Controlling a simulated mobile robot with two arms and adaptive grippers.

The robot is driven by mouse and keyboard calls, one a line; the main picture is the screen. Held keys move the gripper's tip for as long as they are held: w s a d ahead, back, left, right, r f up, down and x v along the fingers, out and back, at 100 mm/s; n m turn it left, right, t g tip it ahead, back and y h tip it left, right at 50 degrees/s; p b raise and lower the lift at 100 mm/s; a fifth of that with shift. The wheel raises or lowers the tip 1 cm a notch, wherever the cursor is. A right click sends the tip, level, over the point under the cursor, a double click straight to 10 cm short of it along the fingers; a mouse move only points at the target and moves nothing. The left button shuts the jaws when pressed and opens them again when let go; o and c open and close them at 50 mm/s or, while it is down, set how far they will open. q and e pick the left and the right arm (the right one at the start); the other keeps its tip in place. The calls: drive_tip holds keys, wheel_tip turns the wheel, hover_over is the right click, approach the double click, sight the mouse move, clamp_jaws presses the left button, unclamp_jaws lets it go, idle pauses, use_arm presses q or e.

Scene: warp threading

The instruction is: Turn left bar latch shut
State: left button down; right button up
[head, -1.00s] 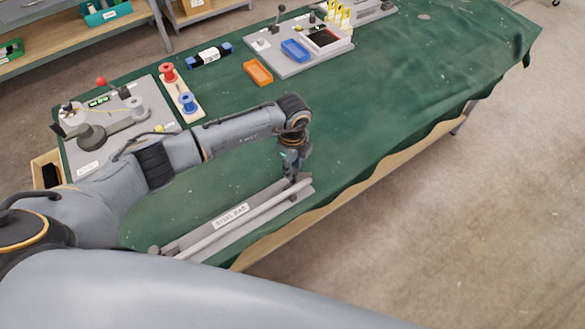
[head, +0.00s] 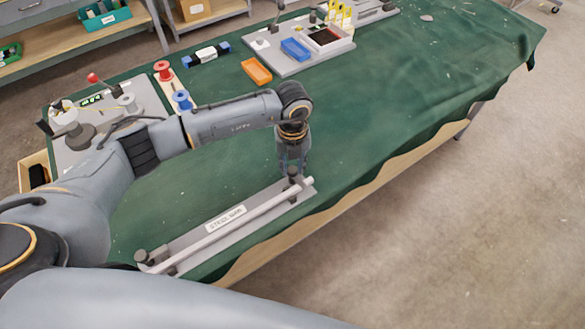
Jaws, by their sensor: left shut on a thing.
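A pale bar (head: 228,227) lies along a grey base plate (head: 190,240) with a white label, on the near edge of the green-covered table. A dark latch knob (head: 142,257) stands at the bar's left end. Another dark latch (head: 294,173) stands at its right end. My left gripper (head: 292,168) points down over the right-end latch and is shut on it; the fingertips are small and partly merge with the dark latch. The latch's exact turn is too small to tell. My right gripper is not in view.
A grey board with spools and a red knob (head: 93,78) stands at the left. Red (head: 163,71) and blue (head: 182,100) spools, an orange tray (head: 257,71) and a blue tray (head: 295,49) lie farther back. The table's right half is mostly clear.

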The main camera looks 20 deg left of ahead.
sight(292, 169)
use_arm(q)
drive_tip(key=shift+m+b, duration=0.35)
drive_tip(key=shift+m, duration=0.15)
drive_tip(key=c, duration=1)
unclamp_jaws()
drive_tip(key=shift+c, duration=0.2)
wheel_tip(292, 169, up, 12)
